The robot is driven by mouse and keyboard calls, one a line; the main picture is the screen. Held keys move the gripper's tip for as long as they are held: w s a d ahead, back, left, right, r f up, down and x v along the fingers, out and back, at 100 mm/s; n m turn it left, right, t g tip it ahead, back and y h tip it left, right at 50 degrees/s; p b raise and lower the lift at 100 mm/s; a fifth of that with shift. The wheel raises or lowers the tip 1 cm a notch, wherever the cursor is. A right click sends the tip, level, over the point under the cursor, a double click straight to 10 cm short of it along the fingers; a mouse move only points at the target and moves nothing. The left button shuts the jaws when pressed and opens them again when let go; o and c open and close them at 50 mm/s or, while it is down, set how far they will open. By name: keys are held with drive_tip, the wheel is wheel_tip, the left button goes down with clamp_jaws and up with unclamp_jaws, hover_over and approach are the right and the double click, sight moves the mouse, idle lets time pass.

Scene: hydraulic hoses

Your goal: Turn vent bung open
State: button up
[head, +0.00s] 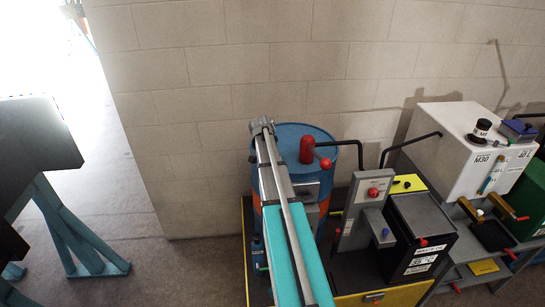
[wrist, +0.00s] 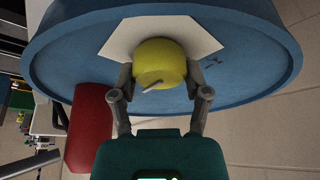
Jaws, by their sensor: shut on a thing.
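The vent bung (wrist: 160,62) is a round yellow cap with a small pale lever or pointer on its near side. It sits on a white hexagonal plate (wrist: 118,42) on top of the blue drum (wrist: 60,45). In the wrist view my gripper (wrist: 160,78) has one finger on each side of the cap and is shut on it. The drum also shows in the head view (head: 290,133) against the wall. There my arm covers part of the drum, and the bung and the fingertips are hidden.
A red cylinder (wrist: 88,130) stands on the drum close to my gripper's left; the head view shows it with a red-tipped handle (head: 308,150). A grey panel unit (head: 365,205), black box (head: 420,235) and white tank (head: 465,150) stand to the right. Floor (head: 180,265) left of the drum is clear.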

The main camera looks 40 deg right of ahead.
drive_tip(key=shift+w+a+m, duration=0.1)
drive_tip(key=shift+m, duration=0.4)
drive_tip(key=o, duration=1.1)
drive_tip(key=shift+o, duration=0.2)
drive_tip(key=shift+g, duration=0.3)
